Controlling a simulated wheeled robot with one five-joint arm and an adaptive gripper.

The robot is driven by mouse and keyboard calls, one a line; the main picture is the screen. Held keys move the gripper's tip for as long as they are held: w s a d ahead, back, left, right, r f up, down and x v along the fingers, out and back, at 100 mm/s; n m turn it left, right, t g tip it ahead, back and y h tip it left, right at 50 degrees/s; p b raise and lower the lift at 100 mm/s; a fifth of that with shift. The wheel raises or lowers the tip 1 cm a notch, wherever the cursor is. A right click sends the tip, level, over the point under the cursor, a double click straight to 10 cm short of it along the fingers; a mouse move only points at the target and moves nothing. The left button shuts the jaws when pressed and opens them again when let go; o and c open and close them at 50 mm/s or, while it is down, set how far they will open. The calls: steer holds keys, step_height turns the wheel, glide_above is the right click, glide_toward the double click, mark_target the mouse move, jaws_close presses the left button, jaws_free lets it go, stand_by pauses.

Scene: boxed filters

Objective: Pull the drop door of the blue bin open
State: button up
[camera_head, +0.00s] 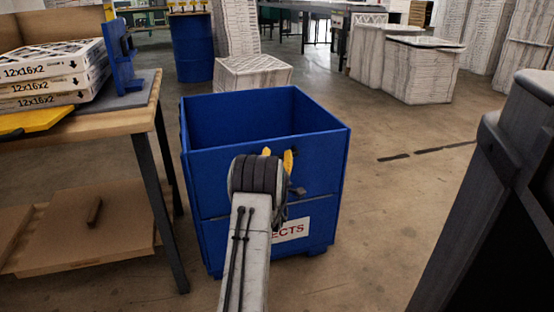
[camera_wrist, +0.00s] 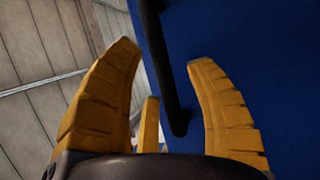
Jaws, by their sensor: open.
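The blue bin (camera_head: 330,160) stands on the floor ahead, open at the top. Its front looks flush and shut, with a seam across it; my arm covers much of this face. A white label (camera_head: 292,230) ending in "ECTS" is below the seam. My gripper (camera_head: 278,157) is at the bin's front. In the wrist view my gripper (camera_wrist: 165,55) has its yellow fingers spread. A black bar handle (camera_wrist: 163,65) on the blue face (camera_wrist: 250,50) runs between the fingers in the picture. I cannot tell whether they touch it.
A wooden workbench (camera_head: 135,118) with boxed filters (camera_head: 50,75) stands close on the left. A dark structure (camera_head: 500,200) fills the right edge. Wrapped stacks (camera_head: 420,70) and a blue drum (camera_head: 192,48) stand behind. The floor right of the bin is clear.

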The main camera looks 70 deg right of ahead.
steer(key=shift+w+d+r, duration=0.1)
steer(key=shift+w+d, duration=0.05)
steer(key=shift+d, duration=0.35)
jaws_close()
stand_by(0.4)
